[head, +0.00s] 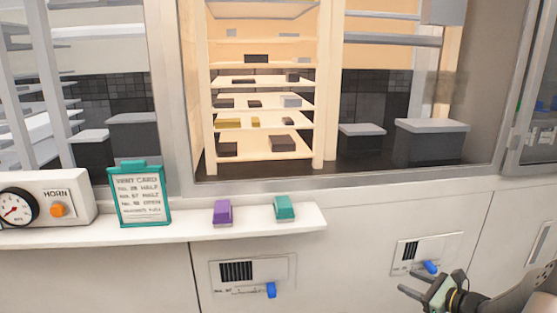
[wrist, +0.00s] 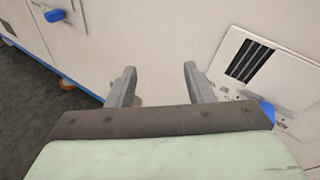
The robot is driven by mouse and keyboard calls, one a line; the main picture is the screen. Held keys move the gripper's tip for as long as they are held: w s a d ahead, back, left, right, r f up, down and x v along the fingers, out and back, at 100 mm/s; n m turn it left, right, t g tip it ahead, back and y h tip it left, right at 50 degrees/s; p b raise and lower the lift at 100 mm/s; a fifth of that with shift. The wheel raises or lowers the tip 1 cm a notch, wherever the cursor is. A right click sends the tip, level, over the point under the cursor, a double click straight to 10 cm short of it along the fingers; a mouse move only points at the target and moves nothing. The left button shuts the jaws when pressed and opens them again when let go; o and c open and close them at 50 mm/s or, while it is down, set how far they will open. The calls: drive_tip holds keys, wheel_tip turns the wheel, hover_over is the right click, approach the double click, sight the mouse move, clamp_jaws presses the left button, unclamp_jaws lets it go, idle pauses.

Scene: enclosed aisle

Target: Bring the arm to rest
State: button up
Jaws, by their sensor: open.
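My gripper (head: 430,285) is at the lower right of the head view, in front of the white lower wall panel. It is just below and beside a vent plate (head: 427,254) with a blue lever (head: 430,266). In the wrist view my gripper (wrist: 160,82) has its two grey fingers spread apart with nothing between them. The same view shows part of a vent plate (wrist: 250,62) to the right of the fingers, and a blue knob (wrist: 54,15) at the upper left. The arm's reach beyond the wrist is partly cut off by the frame edge.
A white ledge (head: 120,232) carries a gauge box (head: 60,198), a teal clipboard (head: 140,195), a purple block (head: 222,212) and a teal block (head: 285,208). A second vent plate (head: 250,275) with a blue lever (head: 271,290) is lower centre. Lit shelves (head: 262,82) stand behind the window.

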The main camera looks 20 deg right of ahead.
drive_tip(key=w+a+r+n+g+y+p, duration=0.1)
drive_tip(key=a+r+n+g+y+p, duration=0.25)
drive_tip(key=a, duration=0.55)
drive_tip(key=w+a+r+n+g+p, duration=0.25)
drive_tip(key=a+r+n, duration=0.35)
drive_tip(key=a, duration=0.4)
drive_tip(key=s+a+r+n+g+h+p, duration=0.1)
drive_tip(key=s+a+r+n+g+p, duration=0.25)
drive_tip(key=a+r, duration=0.35)
drive_tip(key=s+a+r+n+g+p, duration=0.3)
drive_tip(key=a+r+n+g+p, duration=0.15)
drive_tip(key=a, duration=0.35)
drive_tip(key=s+a+r+n+h+p, duration=0.3)
drive_tip(key=s+a+r+n+p, duration=0.1)
drive_tip(key=s+r+n+p, duration=0.25)
drive_tip(key=s+a+r+n+h+p, duration=0.4)
drive_tip(key=s+r+n+p, duration=0.15)
drive_tip(key=s, duration=0.25)
wheel_tip(320, 180, down, 27)
drive_tip(key=d+g+b, duration=0.1)
drive_tip(key=b, duration=2.5)
drive_tip(key=shift+d+f+b, duration=0.15)
drive_tip(key=shift+d+b, duration=0.15)
drive_tip(key=shift+d, duration=0.1)
